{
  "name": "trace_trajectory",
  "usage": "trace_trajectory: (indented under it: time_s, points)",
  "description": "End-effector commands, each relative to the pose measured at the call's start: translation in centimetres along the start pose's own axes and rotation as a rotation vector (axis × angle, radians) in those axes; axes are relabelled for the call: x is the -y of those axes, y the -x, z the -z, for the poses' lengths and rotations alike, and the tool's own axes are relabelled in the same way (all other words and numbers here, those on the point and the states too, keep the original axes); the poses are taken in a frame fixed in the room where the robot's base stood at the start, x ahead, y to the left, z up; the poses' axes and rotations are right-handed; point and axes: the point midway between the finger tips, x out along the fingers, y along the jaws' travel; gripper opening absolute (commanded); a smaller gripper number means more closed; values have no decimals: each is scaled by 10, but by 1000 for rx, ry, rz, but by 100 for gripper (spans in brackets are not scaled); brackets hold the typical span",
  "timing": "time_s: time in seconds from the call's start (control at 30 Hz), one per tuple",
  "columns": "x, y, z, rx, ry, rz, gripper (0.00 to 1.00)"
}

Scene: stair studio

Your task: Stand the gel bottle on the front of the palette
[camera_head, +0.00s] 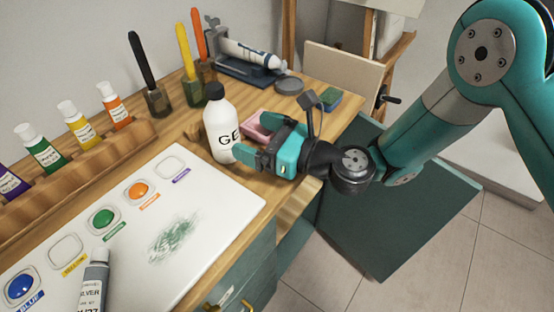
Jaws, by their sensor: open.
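The gel bottle (218,124) is white with a black cap and dark letters "GE". It stands upright on the wooden table, just beyond the far right corner of the palette. The palette (223,203) is a white board with labelled paint wells and a green smear. My gripper (242,154) is teal and black, to the right of the bottle, with its fingers pointing left at the bottle's lower half. The fingers are open. One finger lies close to the bottle's near side; the other is mostly hidden, and I cannot tell whether either touches it.
A silver paint tube (93,283) lies at the palette's near edge. A wooden rack (75,170) holds several paint tubes on the left. A pink dish (257,124) sits behind my gripper. The palette's right part is clear.

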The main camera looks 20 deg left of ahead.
Motion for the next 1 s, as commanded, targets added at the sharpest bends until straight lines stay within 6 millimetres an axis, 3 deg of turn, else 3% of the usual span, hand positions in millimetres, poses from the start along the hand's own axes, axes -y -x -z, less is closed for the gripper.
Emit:
trace_trajectory:
  time_s: [0.03, 0.4, 0.8, 0.9, 1.0]
  points:
    - [0, 4, 9, 2, 2, 2, 92]
    - [-2, 36, 5, -1, 0, 2, 92]
    - [-3, 42, -1, -3, 15, -4, 92]
    - [-7, 48, -13, -24, 140, -42, 92]
    - [-18, 64, -34, -81, 436, -136, 92]
